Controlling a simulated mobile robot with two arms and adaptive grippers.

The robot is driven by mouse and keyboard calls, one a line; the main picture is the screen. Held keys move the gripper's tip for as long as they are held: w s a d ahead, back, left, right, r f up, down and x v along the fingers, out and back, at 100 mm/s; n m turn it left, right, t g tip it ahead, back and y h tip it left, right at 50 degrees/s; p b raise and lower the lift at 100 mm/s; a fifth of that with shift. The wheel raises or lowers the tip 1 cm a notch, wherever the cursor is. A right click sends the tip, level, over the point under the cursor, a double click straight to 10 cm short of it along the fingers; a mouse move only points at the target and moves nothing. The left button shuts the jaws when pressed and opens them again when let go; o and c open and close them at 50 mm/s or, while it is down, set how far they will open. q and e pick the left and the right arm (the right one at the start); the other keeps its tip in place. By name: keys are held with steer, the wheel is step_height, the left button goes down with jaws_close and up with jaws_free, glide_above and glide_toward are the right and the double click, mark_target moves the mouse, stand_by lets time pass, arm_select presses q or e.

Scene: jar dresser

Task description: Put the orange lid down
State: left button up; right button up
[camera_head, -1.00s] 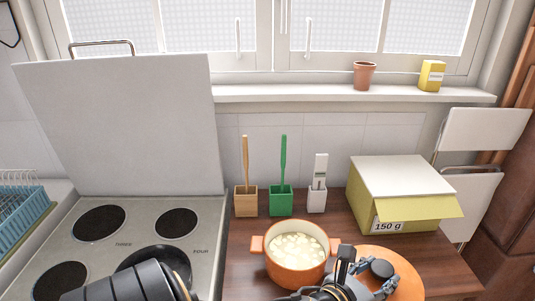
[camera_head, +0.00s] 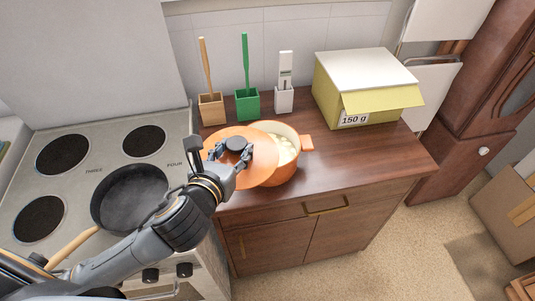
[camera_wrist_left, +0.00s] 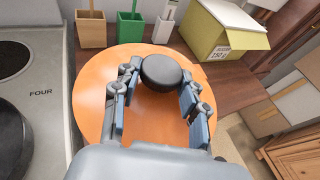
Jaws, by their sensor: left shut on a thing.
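The orange lid (camera_head: 262,166) has a black knob (camera_head: 238,144) on top. My left gripper (camera_head: 232,156) is shut on this knob, with one finger on each side of it. The lid is in front of and partly over the left side of the orange pot (camera_head: 289,181) in the head view; I cannot tell if they touch. The pale pieces inside the pot show at its right. In the left wrist view the lid (camera_wrist_left: 96,88) fills the middle, with the knob (camera_wrist_left: 165,72) between the fingers of my left gripper (camera_wrist_left: 158,84), and it hides the pot. My right gripper is out of view.
The wooden counter (camera_head: 370,163) is clear to the right of the pot. A yellow box (camera_head: 366,90) and several small holders, one green (camera_head: 247,104), stand along the back. The stove (camera_head: 96,134) at left carries a black pan (camera_head: 128,198).

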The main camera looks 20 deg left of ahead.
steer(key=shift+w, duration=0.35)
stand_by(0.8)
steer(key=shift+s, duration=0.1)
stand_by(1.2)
